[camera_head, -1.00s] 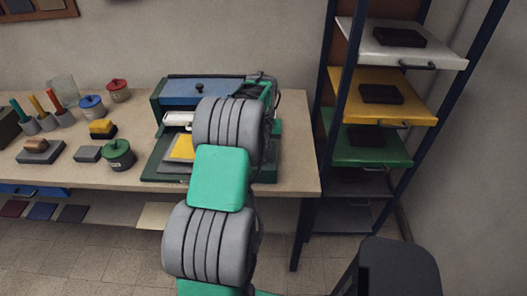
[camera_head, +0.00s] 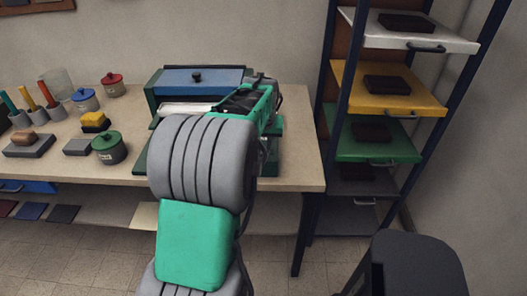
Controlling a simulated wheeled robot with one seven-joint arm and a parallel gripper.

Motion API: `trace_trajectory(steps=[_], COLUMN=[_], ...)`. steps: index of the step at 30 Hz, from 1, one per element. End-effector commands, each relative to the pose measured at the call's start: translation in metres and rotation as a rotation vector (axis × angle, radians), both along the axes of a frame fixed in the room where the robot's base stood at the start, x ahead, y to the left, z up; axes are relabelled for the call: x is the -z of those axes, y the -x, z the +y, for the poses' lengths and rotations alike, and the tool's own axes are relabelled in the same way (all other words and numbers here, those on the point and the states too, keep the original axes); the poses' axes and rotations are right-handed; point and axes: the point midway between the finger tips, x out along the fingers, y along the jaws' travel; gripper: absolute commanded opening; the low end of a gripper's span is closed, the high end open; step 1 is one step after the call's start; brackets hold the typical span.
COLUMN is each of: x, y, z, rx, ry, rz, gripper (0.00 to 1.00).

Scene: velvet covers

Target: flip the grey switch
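A machine with a dark green base and a blue lid (camera_head: 205,78) with a black knob stands at the back of the workbench, right of its middle. I cannot make out the grey switch in this view; my arm covers much of the machine's front and right side. My gripper (camera_head: 242,100) seems to be the dark part beside the bright green wrist, over the right part of the machine. Its fingers are not clear, and I cannot tell whether it touches anything or is open or shut.
The workbench (camera_head: 290,150) carries several jars, cups with coloured sticks and small blocks at left. A dark-framed rack with white (camera_head: 450,42), yellow (camera_head: 432,98) and green (camera_head: 395,150) drawers stands close at right. Bare bench lies between machine and rack.

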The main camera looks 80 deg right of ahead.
Motion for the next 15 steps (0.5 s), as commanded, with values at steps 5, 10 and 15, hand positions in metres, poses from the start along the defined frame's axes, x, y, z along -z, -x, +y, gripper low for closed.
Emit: trace_trajectory(steps=[5,10,15], x=[-0.0014,-0.0015,-0.0009], y=[0.0003,0.0003,0.0], z=[-0.0002,-0.0003,0.0], rx=[0.001,0.001,0.0], ry=[0.004,0.004,0.002], rz=[-0.001,-0.001,0.0], gripper=[0.0,0.24,0.38])
